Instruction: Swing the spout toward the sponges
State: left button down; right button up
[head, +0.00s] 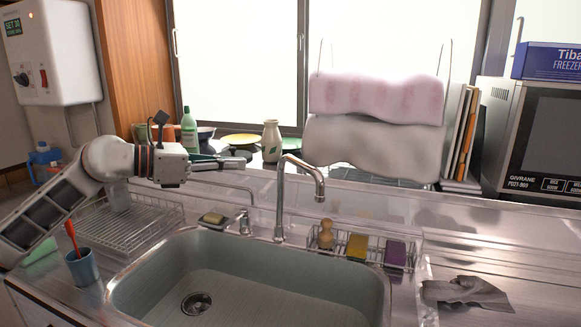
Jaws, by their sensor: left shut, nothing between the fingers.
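The metal spout (281,195) rises from the back edge of the sink, and its curved end hangs toward the right and front. A yellow sponge (357,247) and a purple sponge (396,254) stand in a wire rack at the right back of the sink, to the right of the spout. My left gripper (240,162) is shut and empty. It is to the left of the spout's upper bend, apart from it in the picture, with its fingers pointing right. My right gripper is not in view.
The sink (250,285) lies below the spout. A wooden brush (325,234) stands beside the sponges. A dish rack (125,228) and a blue cup (82,267) are at the left. A white vase (271,142) stands behind. A grey cloth (467,292) lies on the right counter.

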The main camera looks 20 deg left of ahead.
aim_at(298, 164)
pick_arm(q)
jog(key=x, duration=1.3)
jog(key=shift+w+d+f, duration=0.1)
jog(key=shift+w+d, duration=0.05)
jog(key=shift+w, duration=0.05)
jog(key=shift+w+d, duration=0.1)
jog(key=shift+w, duration=0.05)
